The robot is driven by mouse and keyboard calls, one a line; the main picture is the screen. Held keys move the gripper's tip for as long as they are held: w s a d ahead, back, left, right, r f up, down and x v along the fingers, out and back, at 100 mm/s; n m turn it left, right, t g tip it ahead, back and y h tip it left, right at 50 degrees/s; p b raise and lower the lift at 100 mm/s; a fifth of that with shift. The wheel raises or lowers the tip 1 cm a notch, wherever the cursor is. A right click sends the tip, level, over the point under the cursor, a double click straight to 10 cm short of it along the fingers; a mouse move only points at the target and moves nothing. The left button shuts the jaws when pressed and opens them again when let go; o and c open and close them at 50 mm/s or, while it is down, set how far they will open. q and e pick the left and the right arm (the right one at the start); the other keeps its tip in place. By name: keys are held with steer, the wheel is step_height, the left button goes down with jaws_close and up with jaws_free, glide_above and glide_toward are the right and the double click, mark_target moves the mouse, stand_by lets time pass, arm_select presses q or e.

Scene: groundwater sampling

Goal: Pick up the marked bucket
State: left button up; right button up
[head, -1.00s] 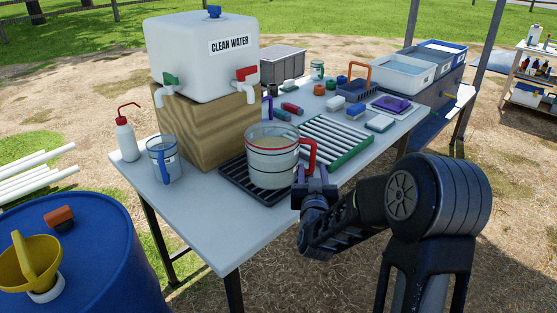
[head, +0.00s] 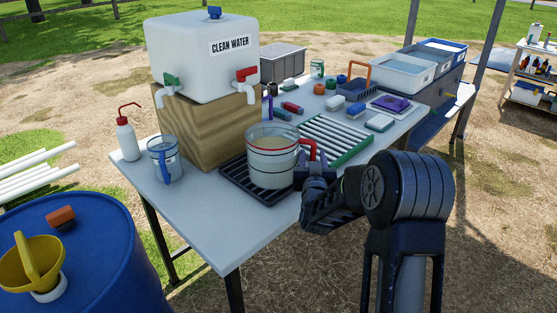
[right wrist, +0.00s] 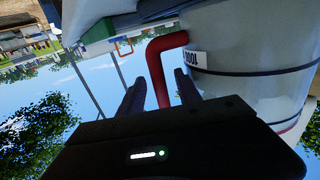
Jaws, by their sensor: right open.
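The marked bucket (head: 271,163) is a clear vessel with dark ring lines, a red side handle (head: 309,146) and cloudy liquid inside. It stands upright on a dark slatted tray (head: 233,181) on the table. My right gripper (head: 316,172) is at the bucket's right side, by the handle, and hides its lower part. In the right wrist view, the red handle (right wrist: 161,62) shows between the two open fingers (right wrist: 158,98), with the labelled bucket wall (right wrist: 255,50) to the right. My left gripper is out of view.
A white clean-water tank (head: 202,62) on a wooden block (head: 212,125) stands behind the bucket. A blue-handled jug (head: 165,158) and wash bottle (head: 127,138) are left. The table's front left (head: 215,225) is clear.

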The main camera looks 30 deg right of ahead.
stand_by(0.5)
jaws_close()
stand_by(0.4)
steer(key=shift+r, duration=0.1)
stand_by(0.8)
